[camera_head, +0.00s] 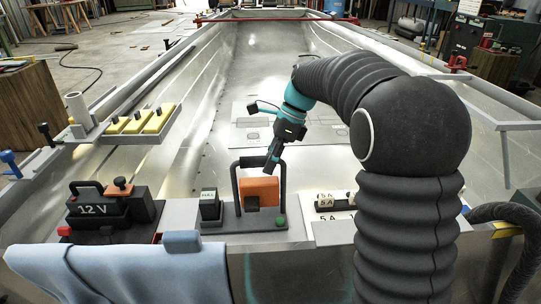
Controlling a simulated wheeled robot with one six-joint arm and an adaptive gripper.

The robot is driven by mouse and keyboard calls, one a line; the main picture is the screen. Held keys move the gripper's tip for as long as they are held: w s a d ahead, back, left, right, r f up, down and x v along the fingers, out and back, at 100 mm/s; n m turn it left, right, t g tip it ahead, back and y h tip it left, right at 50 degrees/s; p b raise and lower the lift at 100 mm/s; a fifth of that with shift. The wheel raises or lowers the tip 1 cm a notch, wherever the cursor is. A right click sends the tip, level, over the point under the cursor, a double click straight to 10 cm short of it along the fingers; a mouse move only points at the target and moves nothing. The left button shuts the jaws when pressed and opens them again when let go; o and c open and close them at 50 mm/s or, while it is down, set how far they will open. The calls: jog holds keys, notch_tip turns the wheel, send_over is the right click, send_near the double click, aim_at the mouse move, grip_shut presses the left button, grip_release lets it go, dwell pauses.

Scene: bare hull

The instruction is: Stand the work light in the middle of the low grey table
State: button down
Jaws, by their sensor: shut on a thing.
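The work light appears to be the orange block (259,191) in a black frame with a tall handle (237,186), in the head view. It stands upright at the front middle, on a dark base with a green button (280,222). My gripper (272,163) reaches down from the right and is shut on the top bar of the handle. The fingertips are small here and partly merge with the dark bar. Whether the base touches the surface below cannot be told. A grey surface (232,228) lies under it; I cannot tell whether this is the low grey table.
Left of the light stand a small dark box (210,205) and a black 12 V battery (105,213). Cards marked 5 A (330,203) lie right. Blue cloth (130,268) hangs at the front. Yellow blocks (137,121) sit on a left ledge. The hull floor (265,75) behind is mostly clear.

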jog(key=c, duration=0.8)
grip_release()
jog(key=shift+f, duration=0.15)
jog(key=shift+c, duration=0.2)
jog(key=p+v, duration=0.2)
jog(key=v, duration=1)
jog(key=s+d+n+t+h, duration=0.35)
jog(key=s+n, duration=0.55)
jog(key=s, duration=0.8)
jog(key=s+d+f+n+t, duration=0.1)
jog(key=s+f+n+t, duration=0.1)
jog(key=s+f+n, duration=0.2)
jog(key=s+d+f+n+t+h, duration=0.1)
jog(key=s+f+n, duration=0.3)
jog(key=s, duration=0.4)
jog(key=shift+s+d+n+t, duration=0.3)
jog(key=shift+d+n+t, duration=0.2)
jog(key=shift+n+t, duration=0.2)
jog(key=shift+f+h, duration=0.1)
jog(key=shift+h, duration=0.15)
